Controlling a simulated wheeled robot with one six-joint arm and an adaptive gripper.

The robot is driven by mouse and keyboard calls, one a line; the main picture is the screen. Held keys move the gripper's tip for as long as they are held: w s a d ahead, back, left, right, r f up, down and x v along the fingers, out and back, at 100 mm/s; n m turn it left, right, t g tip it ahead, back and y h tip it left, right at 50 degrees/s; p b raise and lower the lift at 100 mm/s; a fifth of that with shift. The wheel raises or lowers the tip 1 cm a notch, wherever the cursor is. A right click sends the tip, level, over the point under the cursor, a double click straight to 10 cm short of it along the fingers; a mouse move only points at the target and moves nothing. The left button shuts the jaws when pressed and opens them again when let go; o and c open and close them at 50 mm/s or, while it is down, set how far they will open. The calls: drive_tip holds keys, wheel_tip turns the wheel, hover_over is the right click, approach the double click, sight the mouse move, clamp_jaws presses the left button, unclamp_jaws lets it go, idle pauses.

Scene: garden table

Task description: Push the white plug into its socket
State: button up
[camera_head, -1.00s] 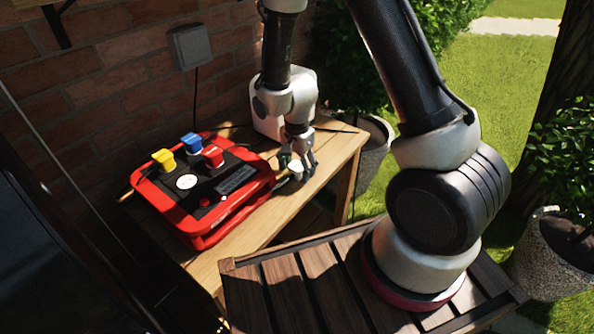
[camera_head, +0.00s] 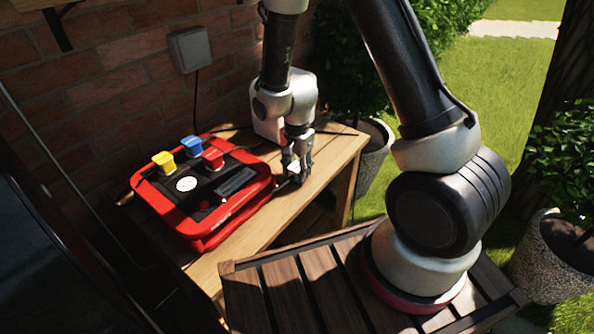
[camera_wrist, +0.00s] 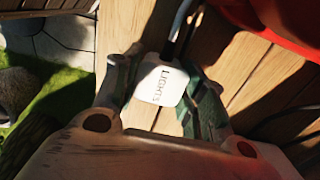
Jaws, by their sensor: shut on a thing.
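The white plug (camera_wrist: 160,84) is between the fingers of my gripper (camera_wrist: 160,88) in the wrist view. In the head view my gripper (camera_head: 297,162) points down at the table just right of the red box, and the plug (camera_head: 294,168) shows small between the fingers. The red box (camera_head: 222,228) has a black top with a white round socket (camera_head: 186,184) and yellow (camera_head: 163,160), blue (camera_head: 192,145) and red (camera_head: 213,156) plugs or blocks on it.
The wooden table (camera_head: 262,230) stands against a brick wall (camera_head: 100,75) with a grey wall box (camera_head: 190,48). A white object (camera_head: 264,125) stands behind my gripper. A potted plant (camera_head: 372,150) is beyond the table's right end. Bare table lies in front of the gripper.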

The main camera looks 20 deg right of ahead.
sight(297, 167)
wheel_tip(297, 167, up, 10)
drive_tip(key=shift+f, duration=0.2)
idle(0.5)
